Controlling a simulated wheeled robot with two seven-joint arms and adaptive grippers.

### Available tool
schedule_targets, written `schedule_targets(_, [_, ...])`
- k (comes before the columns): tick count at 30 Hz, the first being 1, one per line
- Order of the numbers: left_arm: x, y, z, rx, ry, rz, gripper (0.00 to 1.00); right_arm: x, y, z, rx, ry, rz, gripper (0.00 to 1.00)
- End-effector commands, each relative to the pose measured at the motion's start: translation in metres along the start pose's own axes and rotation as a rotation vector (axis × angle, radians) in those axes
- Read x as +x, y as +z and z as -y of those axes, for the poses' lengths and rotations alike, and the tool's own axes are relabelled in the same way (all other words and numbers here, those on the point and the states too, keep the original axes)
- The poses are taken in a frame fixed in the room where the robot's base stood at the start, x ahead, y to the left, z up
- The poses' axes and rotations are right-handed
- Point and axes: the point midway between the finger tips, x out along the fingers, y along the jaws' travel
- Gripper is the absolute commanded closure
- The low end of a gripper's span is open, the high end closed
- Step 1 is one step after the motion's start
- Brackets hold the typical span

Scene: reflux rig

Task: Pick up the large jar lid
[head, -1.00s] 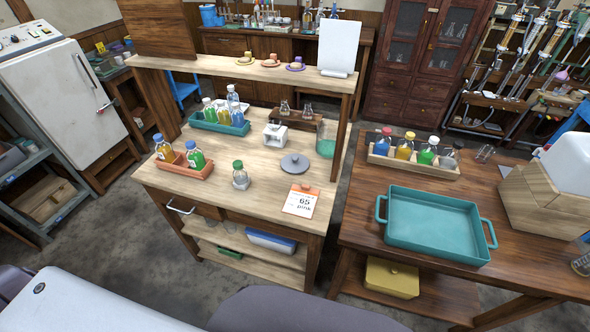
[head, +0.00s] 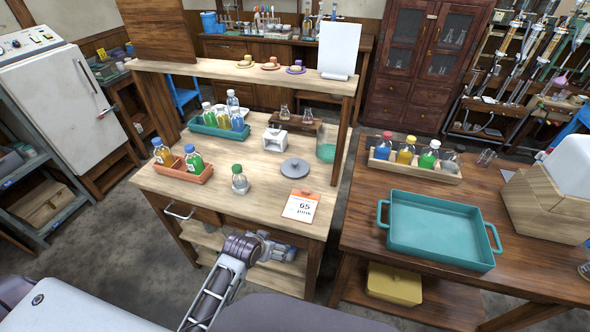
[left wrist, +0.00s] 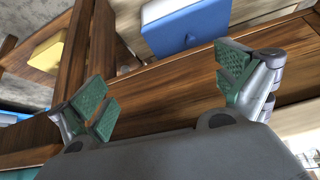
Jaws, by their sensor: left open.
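The large jar lid (head: 295,168) is a flat grey disc with a small knob. It lies on the light wooden table (head: 262,205), behind the white and orange card, and appears only in the head view. My left gripper (head: 285,252) is in front of the table's front edge, nearer than the lid and well apart from it. In the left wrist view my left gripper (left wrist: 160,90) is open, its green pads wide apart with nothing between them. My right gripper is in neither view.
A green-capped bottle (head: 239,180) is left of the lid. A glass jar (head: 327,148) is behind it. An orange tray (head: 183,174) holds bottles. A teal tray (head: 438,230) lies on the darker table.

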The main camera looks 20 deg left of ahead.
Motion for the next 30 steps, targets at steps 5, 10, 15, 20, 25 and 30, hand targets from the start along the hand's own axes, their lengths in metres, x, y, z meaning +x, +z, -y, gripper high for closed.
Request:
schedule_targets(5, [-0.025,-0.017,0.003,-0.006,-0.004,-0.025,0.0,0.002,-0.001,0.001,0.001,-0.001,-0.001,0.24])
schedule_targets(10, [-0.042,-0.027,0.005,-0.009,-0.007,-0.041,0.0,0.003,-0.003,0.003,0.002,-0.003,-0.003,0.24])
schedule_targets(15, [-0.057,-0.037,0.007,-0.013,-0.01,-0.06,0.0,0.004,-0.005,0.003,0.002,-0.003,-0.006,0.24])
schedule_targets(20, [-0.07,-0.06,0.01,-0.022,-0.016,-0.118,0.0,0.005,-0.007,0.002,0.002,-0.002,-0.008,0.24])
schedule_targets(25, [-0.068,-0.082,0.012,-0.032,-0.021,-0.182,0.0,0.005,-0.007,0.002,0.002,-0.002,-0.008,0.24])
schedule_targets(30, [-0.065,-0.103,0.014,-0.04,-0.026,-0.245,0.0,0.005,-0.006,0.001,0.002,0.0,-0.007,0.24])
